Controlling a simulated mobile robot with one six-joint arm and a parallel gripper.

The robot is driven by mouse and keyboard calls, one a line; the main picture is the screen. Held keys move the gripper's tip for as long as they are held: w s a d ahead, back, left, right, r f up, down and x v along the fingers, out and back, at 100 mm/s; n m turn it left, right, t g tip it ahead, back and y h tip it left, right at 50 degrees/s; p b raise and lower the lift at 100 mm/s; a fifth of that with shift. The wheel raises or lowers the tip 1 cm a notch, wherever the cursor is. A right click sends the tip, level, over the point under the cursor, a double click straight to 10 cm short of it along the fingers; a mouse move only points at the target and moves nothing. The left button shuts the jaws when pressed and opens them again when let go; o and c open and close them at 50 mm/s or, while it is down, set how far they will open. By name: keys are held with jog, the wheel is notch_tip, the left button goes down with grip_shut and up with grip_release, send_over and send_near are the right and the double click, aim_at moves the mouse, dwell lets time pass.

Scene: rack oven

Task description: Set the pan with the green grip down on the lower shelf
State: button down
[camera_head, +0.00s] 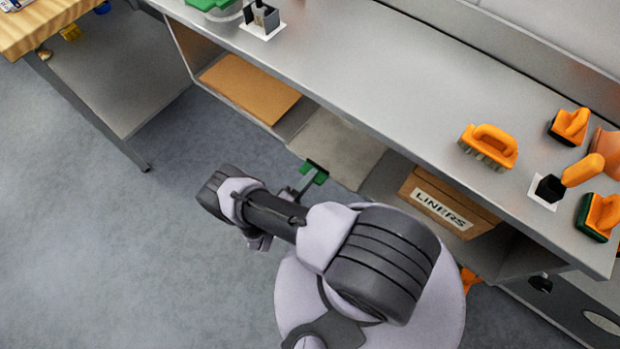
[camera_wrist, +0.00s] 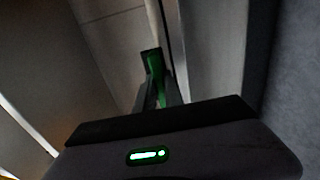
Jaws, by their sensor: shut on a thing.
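The green grip (camera_head: 315,173) sticks out at the front of a grey, flat pan (camera_head: 342,149). My gripper (camera_head: 305,184) is shut on this grip, in front of the counter's lower opening. The pan reaches in over the lower shelf (camera_head: 292,122), and its far part is hidden under the countertop. I cannot tell whether the pan touches the shelf. In the wrist view the green grip (camera_wrist: 153,66) stands between my gripper's fingers (camera_wrist: 156,96); that view is dark.
A brown flat-topped thing (camera_head: 249,86) lies left of the pan on the shelf, and a cardboard LINERS box (camera_head: 448,202) stands to the right. Orange-handled brushes (camera_head: 489,145) stand on the steel countertop (camera_head: 400,75) above. The floor at left is clear.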

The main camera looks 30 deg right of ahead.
jog(key=c, duration=1.9)
grip_release()
jog(key=shift+f, duration=0.1)
jog(key=o, duration=0.4)
jog(key=shift+o, duration=0.2)
